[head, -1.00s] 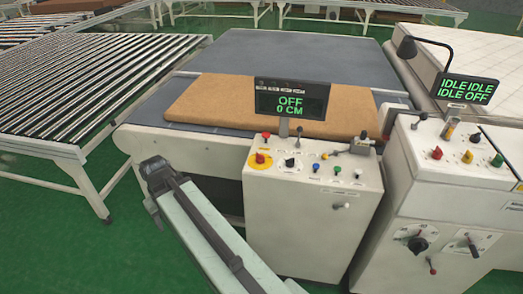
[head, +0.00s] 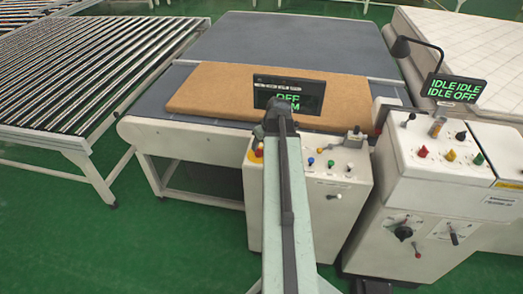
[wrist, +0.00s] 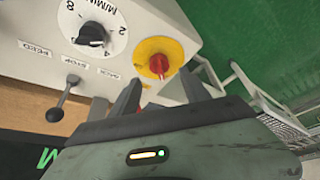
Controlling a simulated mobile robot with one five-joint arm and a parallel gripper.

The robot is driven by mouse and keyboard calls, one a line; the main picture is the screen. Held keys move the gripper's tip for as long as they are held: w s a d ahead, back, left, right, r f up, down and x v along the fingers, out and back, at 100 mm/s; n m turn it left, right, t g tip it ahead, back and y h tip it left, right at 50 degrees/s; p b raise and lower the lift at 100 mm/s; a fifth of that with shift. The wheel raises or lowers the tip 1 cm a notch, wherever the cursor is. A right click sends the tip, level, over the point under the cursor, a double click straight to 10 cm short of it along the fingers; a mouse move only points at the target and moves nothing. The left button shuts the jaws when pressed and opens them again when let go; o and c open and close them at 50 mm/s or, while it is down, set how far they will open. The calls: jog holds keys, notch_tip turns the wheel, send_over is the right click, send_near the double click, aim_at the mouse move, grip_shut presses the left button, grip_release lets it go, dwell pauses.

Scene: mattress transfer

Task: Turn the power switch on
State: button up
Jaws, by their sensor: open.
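A red rotary knob on a yellow disc (wrist: 158,58), likely the power switch, sits on the white control panel (wrist: 185,18). In the head view the yellow disc (head: 257,151) shows just left of my arm. My gripper (wrist: 162,88) is open and empty. In the wrist view the red knob appears between its fingers, close to their tips; I cannot tell whether they touch it. In the head view my gripper (head: 279,110) is over the panel's back edge, hiding part of the display (head: 268,92), whose visible letters are green.
A black dial (wrist: 90,34) and a lever (wrist: 62,98) stand beside the knob. A brown mattress slab (head: 210,95) lies behind the panel. A second control cabinet (head: 410,190) with a screen reading IDLE and OFF stands right. A roller conveyor (head: 70,60) is left.

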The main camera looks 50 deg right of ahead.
aim_at(259, 149)
jog(key=b+x, duration=0.4)
jog(key=x, duration=0.2)
jog(key=shift+r, duration=0.1)
